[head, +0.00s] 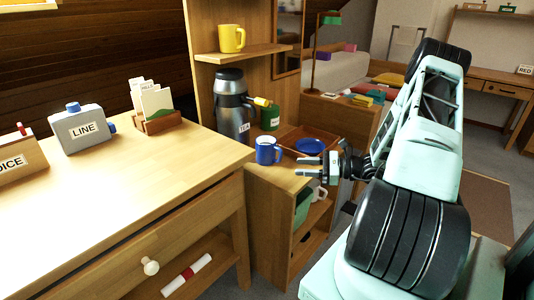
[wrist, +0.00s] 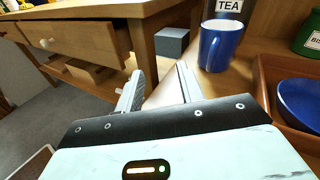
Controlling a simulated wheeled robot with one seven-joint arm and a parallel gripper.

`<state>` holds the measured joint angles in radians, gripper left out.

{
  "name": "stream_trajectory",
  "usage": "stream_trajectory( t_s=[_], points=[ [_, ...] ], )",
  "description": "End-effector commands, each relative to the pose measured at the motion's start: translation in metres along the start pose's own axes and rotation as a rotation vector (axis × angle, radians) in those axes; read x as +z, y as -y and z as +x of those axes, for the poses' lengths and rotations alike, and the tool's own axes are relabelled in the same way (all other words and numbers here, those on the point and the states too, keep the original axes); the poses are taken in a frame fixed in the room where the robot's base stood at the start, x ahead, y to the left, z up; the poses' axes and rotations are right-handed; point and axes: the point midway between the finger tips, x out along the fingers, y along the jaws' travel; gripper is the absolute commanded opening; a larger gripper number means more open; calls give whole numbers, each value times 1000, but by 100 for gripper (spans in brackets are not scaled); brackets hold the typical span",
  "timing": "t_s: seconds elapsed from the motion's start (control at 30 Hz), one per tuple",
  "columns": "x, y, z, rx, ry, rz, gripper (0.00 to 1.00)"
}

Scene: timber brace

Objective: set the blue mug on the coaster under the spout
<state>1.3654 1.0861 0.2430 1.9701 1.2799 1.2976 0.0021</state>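The blue mug (head: 266,151) stands upright on the wooden counter, in front of the grey flask labelled TEA (head: 231,108). I cannot make out a coaster in either view.
A wooden tray (wrist: 268,88) holding a blue dish (head: 310,146) lies right of the mug. A green tin (head: 270,118) stands behind. A grey block (wrist: 171,42) is left of the mug in the wrist view. A yellow mug (head: 231,39) sits on the shelf above.

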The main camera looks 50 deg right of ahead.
Motion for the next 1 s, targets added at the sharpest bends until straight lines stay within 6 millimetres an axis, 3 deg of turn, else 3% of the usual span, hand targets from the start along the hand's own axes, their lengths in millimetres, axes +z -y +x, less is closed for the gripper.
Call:
stream_trajectory(
  t_s=[0.03,0.1,0.2,0.3,0.37,0.8,1.0],
  points=[
    [-12,10,-24,-91,16,34,38],
    [-24,20,-48,-187,34,65,38],
    [-36,28,-72,-275,51,91,38],
    [-41,32,-78,-314,60,101,38],
    [-41,34,-73,-318,61,102,38],
    [-38,61,11,-314,59,101,38],
    [-37,68,31,-316,58,101,38]
  ],
)
